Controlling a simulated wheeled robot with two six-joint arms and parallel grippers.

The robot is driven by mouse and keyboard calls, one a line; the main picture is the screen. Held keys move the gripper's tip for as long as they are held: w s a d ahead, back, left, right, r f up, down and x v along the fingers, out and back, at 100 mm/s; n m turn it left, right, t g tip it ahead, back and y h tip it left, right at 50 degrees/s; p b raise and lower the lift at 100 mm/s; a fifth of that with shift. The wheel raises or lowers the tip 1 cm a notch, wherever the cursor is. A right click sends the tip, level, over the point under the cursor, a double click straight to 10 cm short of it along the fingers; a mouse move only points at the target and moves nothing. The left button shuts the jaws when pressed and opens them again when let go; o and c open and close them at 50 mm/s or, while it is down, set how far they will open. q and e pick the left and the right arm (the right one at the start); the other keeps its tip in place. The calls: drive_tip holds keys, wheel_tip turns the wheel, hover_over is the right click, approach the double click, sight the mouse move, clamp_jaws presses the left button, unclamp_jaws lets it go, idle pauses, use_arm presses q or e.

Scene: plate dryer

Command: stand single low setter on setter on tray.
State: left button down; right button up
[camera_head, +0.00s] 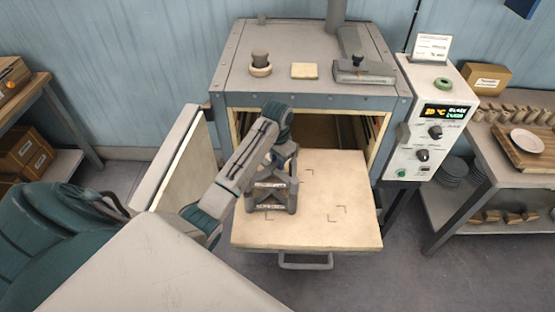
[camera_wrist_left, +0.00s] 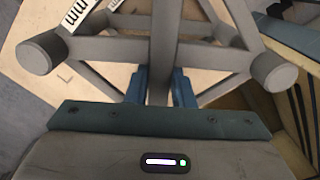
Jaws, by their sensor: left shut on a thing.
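My left gripper (camera_head: 279,158) is shut on the grey X-braced setter (camera_head: 281,176), which has round post ends and a pale label. In the left wrist view my blue fingertips (camera_wrist_left: 160,88) close on a grey bar of this setter (camera_wrist_left: 95,48). A second setter (camera_head: 270,207) with its own label stands below it on the left part of the pulled-out tray (camera_head: 315,228). The held setter is upright and directly over it; I cannot tell whether their posts touch. My arm hides part of both. My right gripper is not in view.
A control box (camera_head: 432,130) stands right. A side table (camera_head: 490,165) holds small pieces and a plate (camera_head: 527,141).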

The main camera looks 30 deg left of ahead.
use_arm(q)
drive_tip(key=shift+f, duration=0.4)
drive_tip(key=shift+w+a+f, duration=0.1)
drive_tip(key=shift+w+f, duration=0.05)
drive_tip(key=shift+f, duration=0.25)
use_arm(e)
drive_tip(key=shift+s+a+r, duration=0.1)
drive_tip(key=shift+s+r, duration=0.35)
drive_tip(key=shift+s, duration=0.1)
use_arm(q)
drive_tip(key=shift+f, duration=0.1)
drive_tip(key=shift+f, duration=0.25)
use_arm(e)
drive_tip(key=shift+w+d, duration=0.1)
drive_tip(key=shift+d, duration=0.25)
use_arm(q)
drive_tip(key=shift+f, duration=0.25)
drive_tip(key=c, duration=1.3)
unclamp_jaws()
drive_tip(key=shift+o, duration=0.2)
drive_tip(key=shift+r, duration=0.1)
